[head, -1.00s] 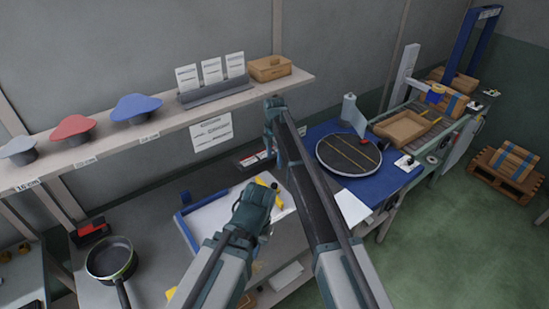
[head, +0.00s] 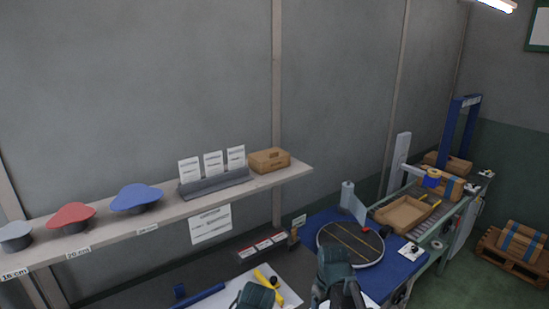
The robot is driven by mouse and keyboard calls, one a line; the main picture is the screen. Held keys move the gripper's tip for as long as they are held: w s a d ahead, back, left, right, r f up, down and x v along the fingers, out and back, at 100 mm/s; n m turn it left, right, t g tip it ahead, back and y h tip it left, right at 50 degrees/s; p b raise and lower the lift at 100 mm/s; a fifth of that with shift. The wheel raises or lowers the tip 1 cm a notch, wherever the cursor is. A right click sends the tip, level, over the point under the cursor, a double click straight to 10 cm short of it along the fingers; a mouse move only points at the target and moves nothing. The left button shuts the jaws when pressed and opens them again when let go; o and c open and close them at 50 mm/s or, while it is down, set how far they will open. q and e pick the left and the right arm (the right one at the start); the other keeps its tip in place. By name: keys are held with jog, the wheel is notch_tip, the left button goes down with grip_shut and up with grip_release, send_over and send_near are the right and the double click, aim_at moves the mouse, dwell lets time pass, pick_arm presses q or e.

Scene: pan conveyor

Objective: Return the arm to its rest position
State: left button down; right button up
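In the head view, a teal joint of my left arm (head: 255,297) shows at the bottom edge, over the white sheet on the bench. A teal joint of my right arm (head: 335,270) shows to its right, in front of the round dark disc. No fingertips of either gripper can be made out, so I cannot see whether they hold anything.
A shelf (head: 170,223) carries red (head: 71,217), blue (head: 136,198) and grey lids and a cardboard box (head: 269,160). A round dark disc (head: 350,243) lies on a blue mat (head: 403,262). A conveyor (head: 440,215) with an open carton (head: 403,214) stands at right. A yellow tool (head: 289,294) lies on the bench.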

jog(key=s+d+m, duration=0.3)
jog(key=s+m, duration=0.3)
jog(key=s, duration=0.2)
jog(key=s+a+f+n+h+b, duration=0.1)
jog(key=s+a+n, duration=0.3)
jog(key=a, duration=0.7)
jog(key=shift+s+a+f+g+b, duration=0.25)
jog(key=shift+s+f+g+b, duration=0.15)
jog(key=shift+s+f+b, duration=0.45)
jog(key=shift+d+r, duration=0.1)
jog(key=shift+r, duration=0.05)
